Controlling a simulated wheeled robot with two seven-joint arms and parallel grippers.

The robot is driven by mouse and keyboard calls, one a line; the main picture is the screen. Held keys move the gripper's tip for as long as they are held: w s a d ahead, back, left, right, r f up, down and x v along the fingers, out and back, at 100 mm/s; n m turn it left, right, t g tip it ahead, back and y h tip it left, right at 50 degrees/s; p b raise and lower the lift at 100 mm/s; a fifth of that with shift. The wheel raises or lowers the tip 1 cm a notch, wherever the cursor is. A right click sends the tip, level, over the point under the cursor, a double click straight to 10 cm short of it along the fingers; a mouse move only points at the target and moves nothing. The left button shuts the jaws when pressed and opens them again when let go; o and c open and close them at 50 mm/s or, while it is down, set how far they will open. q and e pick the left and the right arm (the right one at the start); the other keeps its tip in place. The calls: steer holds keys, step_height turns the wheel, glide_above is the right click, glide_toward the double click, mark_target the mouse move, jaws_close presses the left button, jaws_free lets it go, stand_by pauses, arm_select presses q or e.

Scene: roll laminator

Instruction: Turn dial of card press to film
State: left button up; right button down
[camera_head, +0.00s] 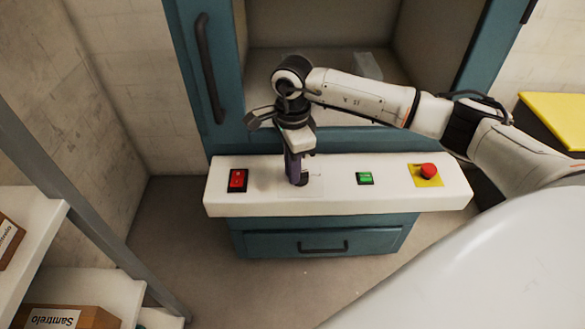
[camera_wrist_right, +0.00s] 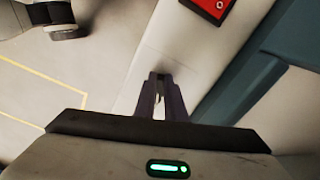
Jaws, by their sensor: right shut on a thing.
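The card press is a teal cabinet with a white control panel (camera_head: 390,197) across its front. My right gripper (camera_head: 298,180) points down at the panel, between the red rocker switch and the green button. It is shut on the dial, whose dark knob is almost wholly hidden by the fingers. The dial's markings and pointer direction cannot be read. In the right wrist view the purple-grey fingers (camera_wrist_right: 163,85) are close together at the pale panel (camera_wrist_right: 172,52).
The panel also carries a red rocker switch (camera_head: 237,180), a green button (camera_head: 365,178) and a red stop button (camera_head: 428,170) on a yellow plate. A handled drawer (camera_head: 322,245) is below. Shelves with boxes (camera_head: 68,317) stand at left, a yellow-topped object (camera_head: 558,117) at right.

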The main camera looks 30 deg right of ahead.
steer(key=c, duration=1.8)
jaws_free()
steer(key=shift+r, duration=0.15)
step_height(320, 180, up, 10)
steer(key=shift+r, duration=0.1)
